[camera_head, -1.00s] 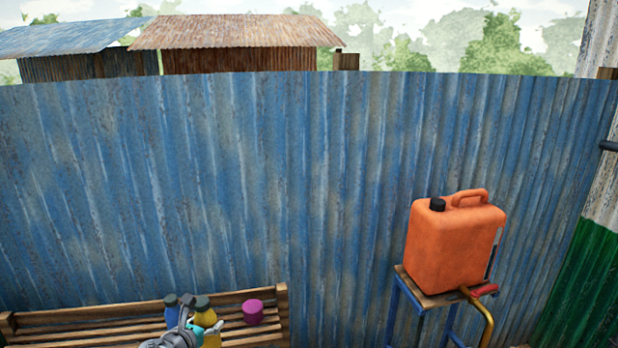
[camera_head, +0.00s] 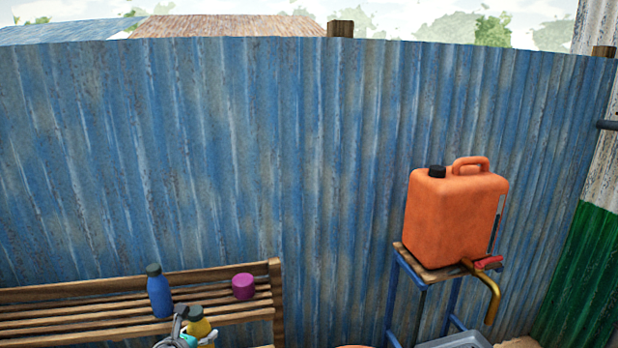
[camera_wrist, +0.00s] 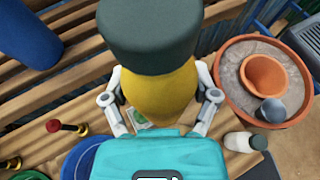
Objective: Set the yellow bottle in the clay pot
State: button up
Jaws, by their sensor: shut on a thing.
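The yellow bottle (camera_head: 199,327) with a dark green-grey cap is between the fingers of my gripper (camera_wrist: 160,100), which is shut on it. In the head view, bottle and gripper (camera_head: 186,338) are at the bottom edge, in front of the bench. In the wrist view the yellow bottle (camera_wrist: 160,92) fills the middle, its lower end partly hidden by my gripper. A round terracotta vessel (camera_wrist: 226,92), likely the clay pot, lies to the right, apart from the bottle. An orange cup-like piece (camera_wrist: 264,76) and a grey cup (camera_wrist: 271,111) are inside it.
A blue bottle (camera_head: 159,294) and a purple cup (camera_head: 243,287) stand on the slatted bench (camera_head: 90,300). A white bottle (camera_wrist: 240,142), blue plates (camera_wrist: 92,158) and red-knobbed brass pieces (camera_wrist: 66,127) are near my gripper. An orange jerrycan (camera_head: 452,218) sits on a stand.

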jog(key=shift+f+b, duration=0.7)
jog(key=shift+f, duration=0.4)
